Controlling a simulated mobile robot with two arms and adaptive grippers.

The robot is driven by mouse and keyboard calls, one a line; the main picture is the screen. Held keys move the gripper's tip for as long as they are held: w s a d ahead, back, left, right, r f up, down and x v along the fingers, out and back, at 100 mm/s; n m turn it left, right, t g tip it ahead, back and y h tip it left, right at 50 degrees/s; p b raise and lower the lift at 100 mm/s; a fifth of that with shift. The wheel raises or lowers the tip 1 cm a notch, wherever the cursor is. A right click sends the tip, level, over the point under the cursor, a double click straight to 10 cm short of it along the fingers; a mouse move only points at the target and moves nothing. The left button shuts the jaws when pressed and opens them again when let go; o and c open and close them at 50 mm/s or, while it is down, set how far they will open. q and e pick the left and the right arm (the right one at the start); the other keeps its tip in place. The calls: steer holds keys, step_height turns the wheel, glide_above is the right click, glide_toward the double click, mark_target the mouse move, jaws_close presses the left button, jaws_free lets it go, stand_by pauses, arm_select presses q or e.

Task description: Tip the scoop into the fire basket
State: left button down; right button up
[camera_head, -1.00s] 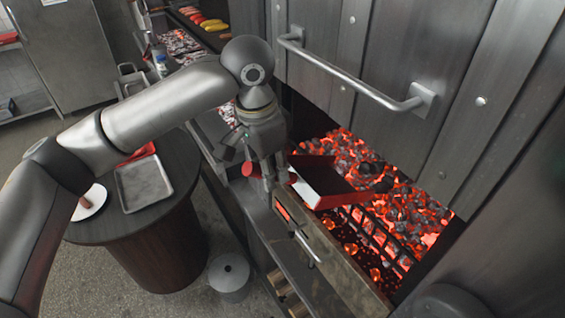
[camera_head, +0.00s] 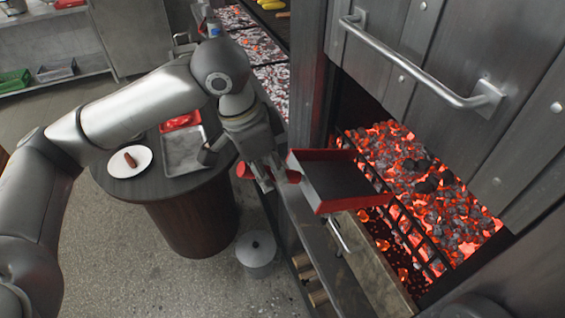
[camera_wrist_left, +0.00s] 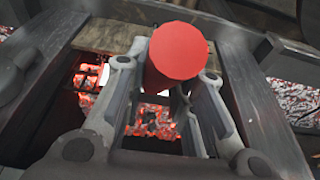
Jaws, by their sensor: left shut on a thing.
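A scoop (camera_head: 338,180) with a red rim and a dark, empty-looking pan is held level or nearly so in the head view, over the ledge in front of the fire. My left gripper (camera_head: 268,176) is shut on its red handle, whose round end (camera_wrist_left: 180,52) fills the middle of the left wrist view. The fire basket (camera_head: 395,205), a dark barred grate with glowing coals behind it, lies to the right of the scoop. Several dark lumps (camera_head: 428,183) lie on the glowing coals. My right gripper is not in view.
A raised metal door with a bar handle (camera_head: 420,62) hangs above the fire. A ledge (camera_head: 372,268) runs in front of it. A round table (camera_head: 150,190) with a tray (camera_head: 186,150) and a white plate (camera_head: 128,161) stands left. A lidded pot (camera_head: 256,250) is on the floor.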

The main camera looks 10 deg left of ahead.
arm_select(q)
steer(key=s+a+f+t+h+b, duration=0.1)
steer(key=s+a, duration=0.5)
steer(key=a, duration=0.2)
steer(key=shift+b, duration=0.3)
steer(key=shift+a, duration=0.1)
stand_by(0.6)
steer(key=shift+f, duration=0.1)
